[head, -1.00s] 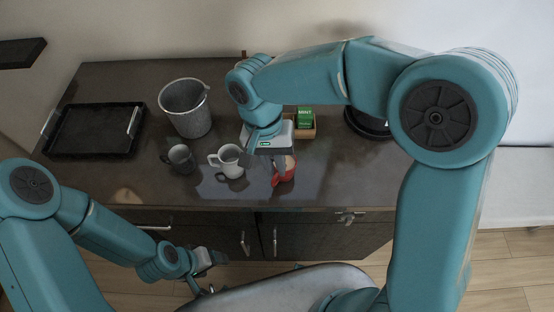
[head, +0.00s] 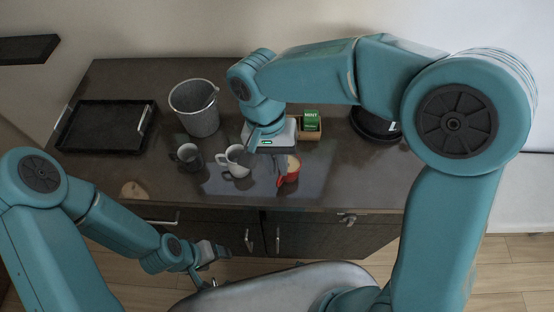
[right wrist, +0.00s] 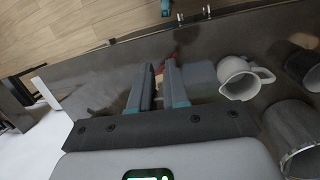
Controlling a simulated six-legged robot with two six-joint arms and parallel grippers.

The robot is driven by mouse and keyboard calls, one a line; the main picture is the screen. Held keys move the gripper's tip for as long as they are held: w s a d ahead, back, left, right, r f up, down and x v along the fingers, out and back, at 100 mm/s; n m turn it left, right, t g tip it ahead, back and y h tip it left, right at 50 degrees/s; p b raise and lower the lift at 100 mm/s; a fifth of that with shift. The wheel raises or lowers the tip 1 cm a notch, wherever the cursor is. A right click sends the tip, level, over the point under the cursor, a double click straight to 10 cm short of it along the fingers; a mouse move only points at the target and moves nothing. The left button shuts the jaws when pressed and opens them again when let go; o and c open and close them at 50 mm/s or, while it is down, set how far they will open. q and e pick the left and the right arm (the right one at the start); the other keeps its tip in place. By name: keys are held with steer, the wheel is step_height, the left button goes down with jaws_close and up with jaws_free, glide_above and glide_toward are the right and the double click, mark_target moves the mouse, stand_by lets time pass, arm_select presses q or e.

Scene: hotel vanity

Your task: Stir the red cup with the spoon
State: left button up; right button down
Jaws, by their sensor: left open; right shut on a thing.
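The red cup (head: 291,177) stands near the front edge of the dark counter, partly covered by my right gripper. My right gripper (head: 281,172) points down at the cup, its fingers over and beside the cup's left side. In the right wrist view its two fingers (right wrist: 157,88) are close together, with a bit of red cup (right wrist: 158,84) showing between them. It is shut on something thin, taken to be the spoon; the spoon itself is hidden. My left gripper (head: 211,262) is open and empty, low in front of the cabinet doors.
A white mug (head: 238,164) and a dark grey mug (head: 187,157) stand left of the red cup. Behind them is a grey bucket (head: 196,112). A black tray (head: 103,151) lies at the far left. A box with a green mint packet (head: 311,121) and a round black object (head: 374,127) are behind.

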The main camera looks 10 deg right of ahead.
steer(key=shift+r, duration=0.1)
step_height(320, 180, up, 5)
steer(key=p, duration=0.4)
stand_by(0.4)
